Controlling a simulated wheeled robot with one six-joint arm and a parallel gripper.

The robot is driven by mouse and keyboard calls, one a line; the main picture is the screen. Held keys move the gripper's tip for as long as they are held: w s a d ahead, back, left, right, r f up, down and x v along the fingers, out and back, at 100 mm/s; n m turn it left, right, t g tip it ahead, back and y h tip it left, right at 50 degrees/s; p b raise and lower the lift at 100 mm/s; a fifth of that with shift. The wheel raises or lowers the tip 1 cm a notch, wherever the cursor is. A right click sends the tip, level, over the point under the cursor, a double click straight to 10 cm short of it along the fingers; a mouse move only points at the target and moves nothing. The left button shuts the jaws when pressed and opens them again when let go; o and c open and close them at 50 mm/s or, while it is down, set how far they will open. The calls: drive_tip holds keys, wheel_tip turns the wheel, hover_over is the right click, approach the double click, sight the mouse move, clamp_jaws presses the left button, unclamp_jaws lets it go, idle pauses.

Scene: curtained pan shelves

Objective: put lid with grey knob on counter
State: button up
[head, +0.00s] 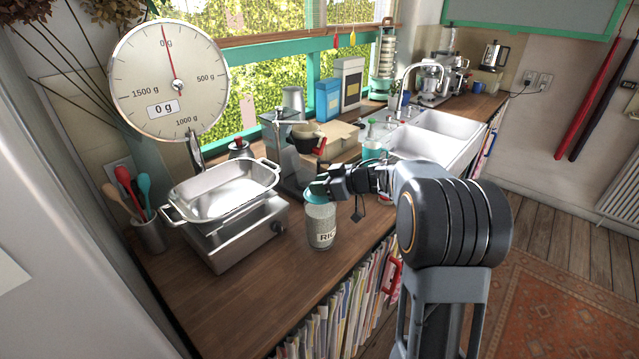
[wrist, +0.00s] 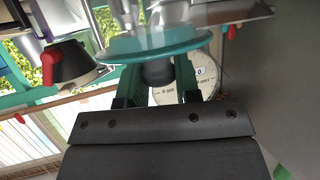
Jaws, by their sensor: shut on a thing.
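The lid is a teal disc (head: 314,195) at the top of the glass rice jar (head: 320,228), which stands upright on the wooden counter (head: 225,318). In the wrist view the teal lid (wrist: 160,42) has a dark grey knob (wrist: 158,73). My gripper (head: 325,184) is shut on this knob, with one finger on each side of it in the wrist view (wrist: 158,88). The lid looks about level and sits at or just above the jar's mouth; I cannot tell if they touch. My fingers partly hide the lid in the head view.
A scale with a metal pan (head: 225,190) stands left of the jar, by a cup of utensils (head: 148,235). A dark vessel with a red handle (head: 306,140) is behind the jar. The sink (head: 425,135) lies beyond. Counter in front of the scale is clear.

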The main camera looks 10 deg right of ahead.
drive_tip(key=o, duration=0.9)
drive_tip(key=shift+f, duration=0.1)
